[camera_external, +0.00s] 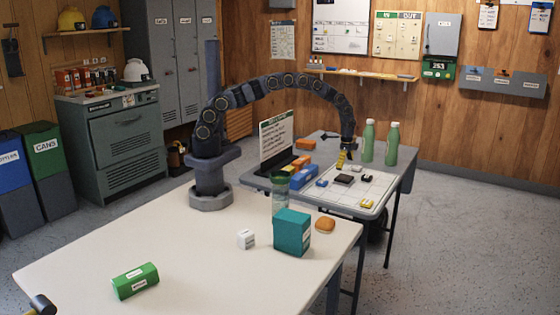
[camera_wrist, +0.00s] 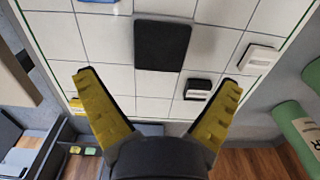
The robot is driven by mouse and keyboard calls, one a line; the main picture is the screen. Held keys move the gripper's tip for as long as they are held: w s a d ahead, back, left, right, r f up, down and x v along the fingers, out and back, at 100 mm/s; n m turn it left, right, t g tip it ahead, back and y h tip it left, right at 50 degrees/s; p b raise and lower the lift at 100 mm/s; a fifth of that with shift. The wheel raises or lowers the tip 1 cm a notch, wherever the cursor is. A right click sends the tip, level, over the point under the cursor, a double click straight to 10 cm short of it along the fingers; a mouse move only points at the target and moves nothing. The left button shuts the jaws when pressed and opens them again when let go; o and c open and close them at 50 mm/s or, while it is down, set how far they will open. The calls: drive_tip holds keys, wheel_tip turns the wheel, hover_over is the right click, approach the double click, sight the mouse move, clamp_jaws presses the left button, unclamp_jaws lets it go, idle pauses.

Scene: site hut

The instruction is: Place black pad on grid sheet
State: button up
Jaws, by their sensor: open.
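The black pad (camera_wrist: 162,46) is a flat dark square. In the wrist view it lies on the white grid sheet (camera_wrist: 103,48), beyond my fingertips. In the external view the pad (camera_external: 344,179) shows on the grid sheet (camera_external: 379,186) on the grey table. My gripper (camera_wrist: 161,77) is open, with its two yellow fingers spread wide and nothing between them. In the external view my gripper (camera_external: 342,160) points down above the sheet, near the pad. Its height above the sheet is hard to tell.
A black-and-white block (camera_wrist: 197,89) and a white block (camera_wrist: 257,55) lie right of the pad. Blue blocks (camera_external: 302,178) are left of the sheet, and a yellow block (camera_external: 367,204) is at its near edge. Green bottles (camera_external: 391,145) stand behind.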

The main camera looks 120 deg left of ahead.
sight(344, 177)
wheel_tip(344, 177, up, 6)
drive_tip(key=shift+r, duration=0.2)
drive_tip(key=d+r+m+h, duration=0.1)
drive_tip(key=d+r, duration=0.6)
drive_tip(key=d, duration=0.6)
drive_tip(key=d+r, duration=0.8)
drive_tip(key=d, duration=0.5)
drive_tip(key=s+d+r, duration=0.4)
drive_tip(key=s+d, duration=0.7)
drive_tip(key=s, duration=0.5)
drive_tip(key=s+d+n+g+y, duration=0.1)
drive_tip(key=s+d, duration=0.2)
drive_tip(key=s, duration=0.4)
drive_tip(key=shift+s+d+f+g, duration=0.15)
drive_tip(key=shift+s+f+g, duration=0.1)
drive_tip(key=shift+f+g, duration=0.1)
